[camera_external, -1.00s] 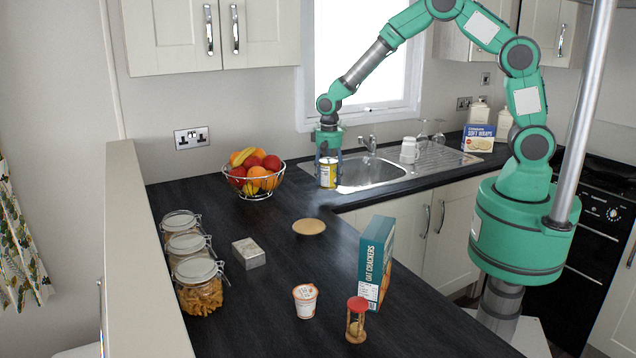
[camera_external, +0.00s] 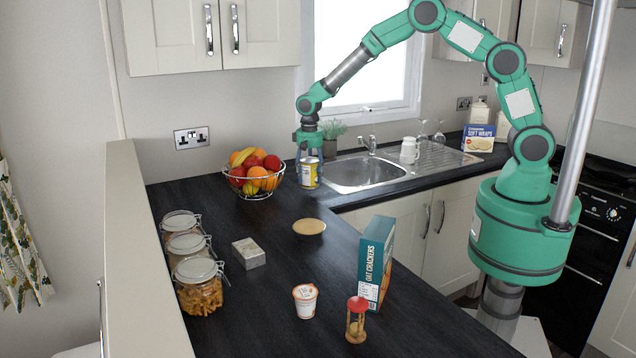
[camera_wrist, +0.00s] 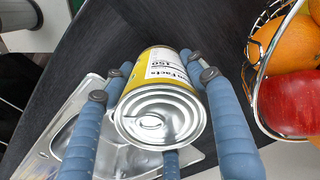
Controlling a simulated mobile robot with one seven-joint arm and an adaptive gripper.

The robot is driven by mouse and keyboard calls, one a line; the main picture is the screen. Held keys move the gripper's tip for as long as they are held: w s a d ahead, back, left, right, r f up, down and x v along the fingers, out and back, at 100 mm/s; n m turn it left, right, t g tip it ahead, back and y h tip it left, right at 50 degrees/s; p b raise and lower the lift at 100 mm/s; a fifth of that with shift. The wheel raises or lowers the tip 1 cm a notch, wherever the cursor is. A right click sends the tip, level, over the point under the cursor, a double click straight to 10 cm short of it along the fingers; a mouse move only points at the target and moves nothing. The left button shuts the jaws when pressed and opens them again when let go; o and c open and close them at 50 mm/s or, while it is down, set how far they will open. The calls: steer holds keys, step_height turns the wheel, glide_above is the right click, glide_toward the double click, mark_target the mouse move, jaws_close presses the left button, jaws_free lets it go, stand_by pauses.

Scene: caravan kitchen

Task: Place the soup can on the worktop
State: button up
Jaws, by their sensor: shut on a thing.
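The soup can (camera_external: 309,172) is a yellow and white can with a silver lid. It is upright, between the fruit bowl and the sink, low at the dark worktop (camera_external: 275,223); I cannot tell whether its base touches. My gripper (camera_external: 309,160) points down and is shut on the can. In the wrist view the can (camera_wrist: 160,108) sits between the blue-grey fingers (camera_wrist: 165,95), its ring-pull lid facing the camera. The fingers partly cover its sides.
The wire fruit bowl (camera_external: 257,192) stands close to the left of the can; the sink (camera_external: 366,172) is to its right.

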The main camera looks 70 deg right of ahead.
mark_target(310, 159)
steer(key=shift+f, duration=1.65)
steer(key=shift+f, duration=0.15)
steer(key=o, duration=1.6)
step_height(310, 159, up, 12)
steer(key=shift+r, duration=0.1)
